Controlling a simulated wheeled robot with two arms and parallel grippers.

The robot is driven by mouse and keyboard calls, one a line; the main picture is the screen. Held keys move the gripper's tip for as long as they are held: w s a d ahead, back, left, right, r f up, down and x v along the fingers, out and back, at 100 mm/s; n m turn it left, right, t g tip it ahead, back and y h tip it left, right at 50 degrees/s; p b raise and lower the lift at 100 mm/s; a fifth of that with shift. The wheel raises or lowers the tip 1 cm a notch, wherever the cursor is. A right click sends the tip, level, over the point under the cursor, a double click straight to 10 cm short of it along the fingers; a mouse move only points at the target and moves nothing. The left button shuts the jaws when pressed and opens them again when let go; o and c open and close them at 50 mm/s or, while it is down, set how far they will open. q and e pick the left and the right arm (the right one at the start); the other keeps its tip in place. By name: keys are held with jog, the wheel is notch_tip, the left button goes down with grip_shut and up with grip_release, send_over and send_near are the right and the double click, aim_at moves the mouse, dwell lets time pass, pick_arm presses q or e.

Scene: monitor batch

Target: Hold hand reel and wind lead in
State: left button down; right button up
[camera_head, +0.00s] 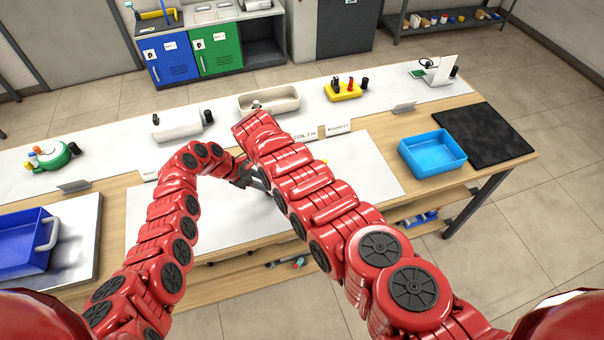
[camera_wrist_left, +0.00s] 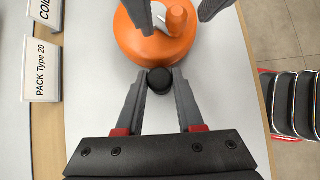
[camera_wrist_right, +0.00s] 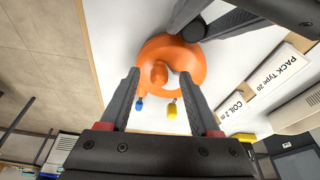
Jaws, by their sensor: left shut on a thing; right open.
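The orange hand reel (camera_wrist_left: 140,42) is over the white mat, with a black grip (camera_wrist_left: 160,82) on its near side in the left wrist view. My left gripper (camera_wrist_left: 160,76) is shut on that grip. The reel (camera_wrist_right: 190,55) also shows in the right wrist view, with an orange crank knob (camera_wrist_right: 159,74) on its face. My right gripper (camera_wrist_right: 158,76) is open, its fingertips on either side of the knob; contact is unclear. A blue plug (camera_wrist_right: 139,104) and a yellow plug (camera_wrist_right: 172,110) show beside the reel. My right arm hides the reel in the head view.
Sign cards (camera_head: 304,136) stand behind the mat (camera_head: 375,165). A beige tray (camera_head: 285,103) is at the back. A light-blue tray (camera_head: 432,155) and black mat (camera_head: 490,135) are at right; a dark-blue bin (camera_head: 22,245) is at left. The mat's right part is clear.

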jog(key=shift+r, duration=0.1)
jog(key=v, duration=1.1)
jog(key=shift+a+r, duration=0.25)
jog(key=shift+r, duration=0.1)
jog(key=shift+s, duration=0.1)
jog(key=shift+d+f, duration=0.1)
jog(key=shift+d, duration=0.05)
jog(key=shift+c, duration=1.1)
jog(key=d+f+y, duration=0.1)
jog(key=w+d+f, duration=0.1)
jog(key=d+f+g+y, duration=0.1)
jog(key=shift+w+d+f+n+y, duration=0.25)
jog(key=shift+w+f+n+y, duration=0.05)
jog(key=shift+w+f+n, duration=0.1)
jog(key=shift+d+f, duration=0.1)
jog(key=shift+f, duration=3.55)
